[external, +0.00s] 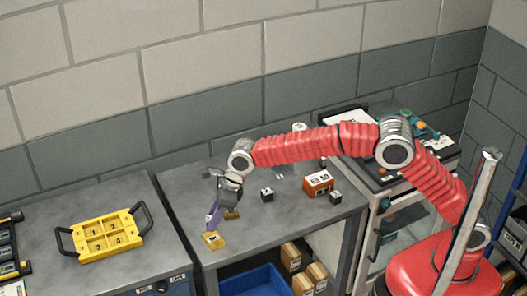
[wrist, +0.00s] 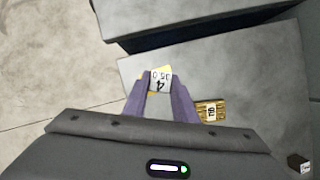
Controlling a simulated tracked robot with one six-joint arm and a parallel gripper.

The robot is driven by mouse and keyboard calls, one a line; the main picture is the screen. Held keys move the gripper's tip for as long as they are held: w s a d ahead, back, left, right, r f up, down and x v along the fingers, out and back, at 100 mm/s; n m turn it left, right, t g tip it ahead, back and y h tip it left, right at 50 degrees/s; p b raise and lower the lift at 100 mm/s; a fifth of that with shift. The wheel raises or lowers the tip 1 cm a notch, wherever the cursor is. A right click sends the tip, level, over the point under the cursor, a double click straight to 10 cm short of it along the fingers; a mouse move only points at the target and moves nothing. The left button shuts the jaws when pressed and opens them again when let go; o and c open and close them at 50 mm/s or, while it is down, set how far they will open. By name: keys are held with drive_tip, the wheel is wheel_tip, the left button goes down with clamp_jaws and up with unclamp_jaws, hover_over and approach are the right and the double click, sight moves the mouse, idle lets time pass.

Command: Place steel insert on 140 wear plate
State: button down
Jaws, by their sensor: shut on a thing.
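My gripper (external: 214,224) points down over the front left of the middle table. In the wrist view its purple fingers (wrist: 161,88) are shut on a small pale grey block with a printed label, which looks like the steel insert (wrist: 161,81). A yellow-brass plate (external: 213,241) lies just below the fingertips near the table's front edge. In the wrist view its yellow edge (wrist: 165,69) shows behind the held block, which hides the rest. I cannot tell whether block and plate touch, or read the plate's number. A second brass plate with a label (wrist: 210,111) lies beside the gripper.
Dark labelled cubes (external: 267,194) (external: 335,197) and an orange box (external: 318,183) stand to the right on the table (external: 205,262). A yellow compartment tray (external: 84,239) is on the left table, across a gap. A blue bin (external: 258,284) sits below.

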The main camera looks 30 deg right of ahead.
sight(216, 239)
drive_tip(key=shift+f, duration=0.1)
drive_tip(key=shift+f, duration=2.45)
drive_tip(key=shift+f, duration=0.1)
drive_tip(key=c, duration=1.5)
unclamp_jaws()
drive_tip(key=shift+o, duration=0.2)
drive_tip(key=v, duration=1.2)
drive_tip(key=shift+d, duration=0.1)
